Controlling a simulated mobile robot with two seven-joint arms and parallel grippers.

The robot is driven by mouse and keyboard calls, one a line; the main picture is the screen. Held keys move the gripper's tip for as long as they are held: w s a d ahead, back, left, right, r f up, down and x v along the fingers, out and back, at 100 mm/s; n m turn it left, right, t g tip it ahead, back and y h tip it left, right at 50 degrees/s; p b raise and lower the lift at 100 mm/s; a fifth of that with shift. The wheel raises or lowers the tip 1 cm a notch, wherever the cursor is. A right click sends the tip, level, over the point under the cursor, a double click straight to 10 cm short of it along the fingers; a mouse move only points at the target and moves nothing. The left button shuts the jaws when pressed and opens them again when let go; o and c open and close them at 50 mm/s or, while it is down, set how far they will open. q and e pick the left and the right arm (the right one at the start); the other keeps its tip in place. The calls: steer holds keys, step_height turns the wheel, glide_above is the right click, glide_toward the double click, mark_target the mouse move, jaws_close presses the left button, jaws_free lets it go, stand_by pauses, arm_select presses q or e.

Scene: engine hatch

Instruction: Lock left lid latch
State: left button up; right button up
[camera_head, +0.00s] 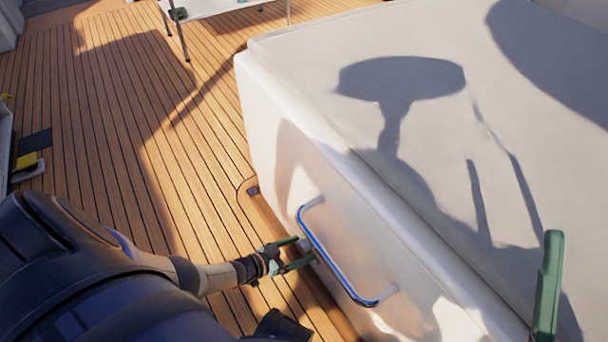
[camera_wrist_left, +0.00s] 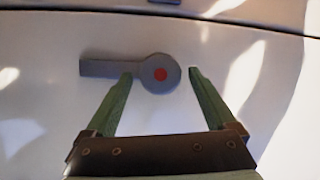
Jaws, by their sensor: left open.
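The left lid latch (camera_wrist_left: 110,68) shows in the left wrist view on the white hatch side. It is a grey bar pointing left from a round hub with a red dot. My left gripper (camera_wrist_left: 160,73) is open, with its green fingertips on either side of the hub; contact cannot be told. A green finger of my right gripper (camera_head: 548,285) shows at lower right; the rest is out of frame.
The white hatch lid (camera_head: 450,130) fills the right side, with my shadow on it. The curved handle rail (camera_head: 335,265) stands out from the side wall close to my left gripper. Wooden deck (camera_head: 110,120) lies open to the left.

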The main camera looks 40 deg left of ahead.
arm_select(q)
steer(key=shift+b+x, duration=0.3)
steer(key=shift+x, duration=0.7)
steer(key=c, duration=1.3)
